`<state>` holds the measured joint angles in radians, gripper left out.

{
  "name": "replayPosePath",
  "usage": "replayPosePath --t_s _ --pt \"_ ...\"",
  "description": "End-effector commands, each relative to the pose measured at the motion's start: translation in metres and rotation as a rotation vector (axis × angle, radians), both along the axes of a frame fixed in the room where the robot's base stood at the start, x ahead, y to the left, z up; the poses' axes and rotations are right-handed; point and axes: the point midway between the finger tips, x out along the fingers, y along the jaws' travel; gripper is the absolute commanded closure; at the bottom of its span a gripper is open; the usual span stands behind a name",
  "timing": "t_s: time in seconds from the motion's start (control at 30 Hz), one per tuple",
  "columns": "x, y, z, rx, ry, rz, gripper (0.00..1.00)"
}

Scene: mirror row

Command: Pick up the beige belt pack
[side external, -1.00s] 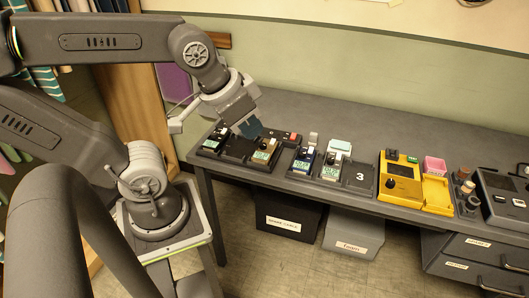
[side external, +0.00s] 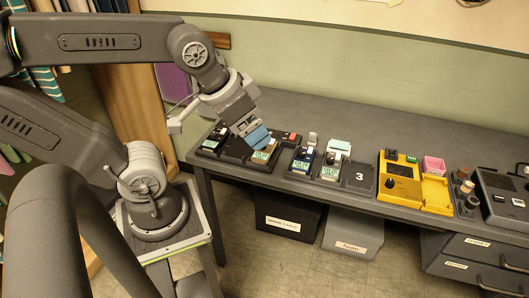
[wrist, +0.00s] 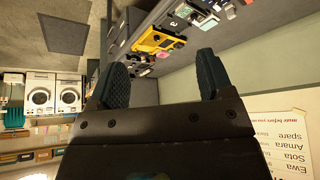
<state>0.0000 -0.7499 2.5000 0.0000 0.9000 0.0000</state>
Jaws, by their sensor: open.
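The beige belt pack (side external: 262,157), a small tan block with a pale green label, sits in the left dark tray (side external: 236,150) on the grey bench. My gripper (side external: 256,137) is just above it, its blue fingers covering the pack's upper part in the side view. I cannot tell whether the fingers touch it. In the wrist view my gripper (wrist: 160,78) has its two fingers spread wide with nothing between them. The wrist view does not clearly show the beige pack.
A black pack (side external: 212,144) stands left in the same tray. A dark blue pack (side external: 303,160) and a greenish pack (side external: 330,172) stand in the tray marked 3 (side external: 359,177). Farther right are a yellow unit (side external: 400,188) and a pink block (side external: 434,165).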

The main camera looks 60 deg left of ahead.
Motion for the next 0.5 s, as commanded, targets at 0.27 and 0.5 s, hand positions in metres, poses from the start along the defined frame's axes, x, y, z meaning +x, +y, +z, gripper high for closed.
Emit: replayPosePath --t_s 0.27,0.5 --pt "0.0 0.0 0.0 0.0 0.0 0.0 0.11" --pt "0.0082 0.0066 -0.0036 0.058 0.009 -0.065 0.11"
